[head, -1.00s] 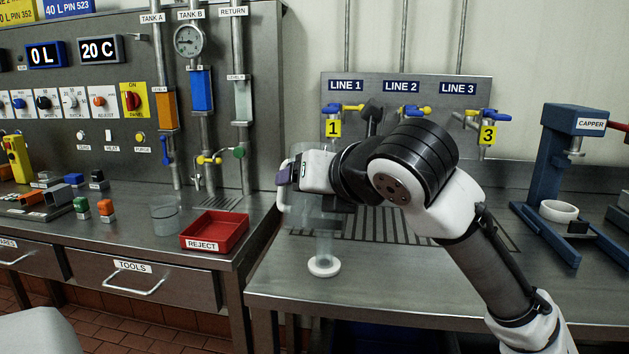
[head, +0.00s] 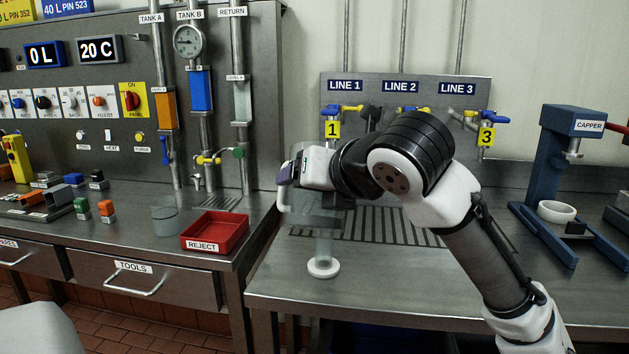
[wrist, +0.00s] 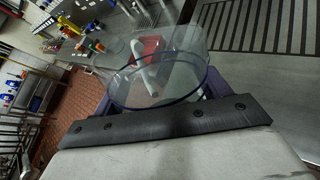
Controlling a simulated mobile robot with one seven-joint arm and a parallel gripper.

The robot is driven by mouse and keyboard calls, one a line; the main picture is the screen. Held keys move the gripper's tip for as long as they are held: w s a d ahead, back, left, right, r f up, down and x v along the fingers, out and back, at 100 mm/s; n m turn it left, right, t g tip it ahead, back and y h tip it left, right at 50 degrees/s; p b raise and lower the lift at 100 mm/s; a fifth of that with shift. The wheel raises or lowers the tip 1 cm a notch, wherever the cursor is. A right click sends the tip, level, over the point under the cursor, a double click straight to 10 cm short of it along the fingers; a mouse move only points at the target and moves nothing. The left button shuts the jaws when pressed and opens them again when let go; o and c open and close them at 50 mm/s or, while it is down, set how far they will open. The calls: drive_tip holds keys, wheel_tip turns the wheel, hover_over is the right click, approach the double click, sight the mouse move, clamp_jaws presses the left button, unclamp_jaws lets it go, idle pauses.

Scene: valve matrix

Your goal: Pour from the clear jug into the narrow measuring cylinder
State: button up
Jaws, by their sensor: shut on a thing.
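My gripper (head: 288,174) is shut on the clear jug (head: 312,220). In the wrist view the jug (wrist: 160,92) sits between the purple fingers, its round rim facing the camera. In the head view my wrist hides much of the jug, and its clear wall is hard to make out. The narrow measuring cylinder (head: 323,248) stands upright on its white round base (head: 323,269) near the bench's front left. The jug is above the cylinder and overlaps its upper part in the head view. Whether liquid is flowing cannot be told.
A red reject tray (head: 215,232) and a clear beaker (head: 165,218) stand on the left counter. A slotted drain grate (head: 400,228) lies behind and right of the cylinder. A blue capper (head: 572,150) stands at the right. The bench front right of the cylinder is clear.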

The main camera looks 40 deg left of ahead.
drive_tip(key=shift+w+a+r+m+g+h+p, duration=0.4)
drive_tip(key=shift+w+r+g+h+p, duration=0.25)
drive_tip(key=shift+p, duration=0.9)
idle(1.0)
drive_tip(key=shift+r+m+g+h+p, duration=0.8)
drive_tip(key=shift+r+g+h+p, duration=0.55)
drive_tip(key=shift+p, duration=1.9)
idle(2.2)
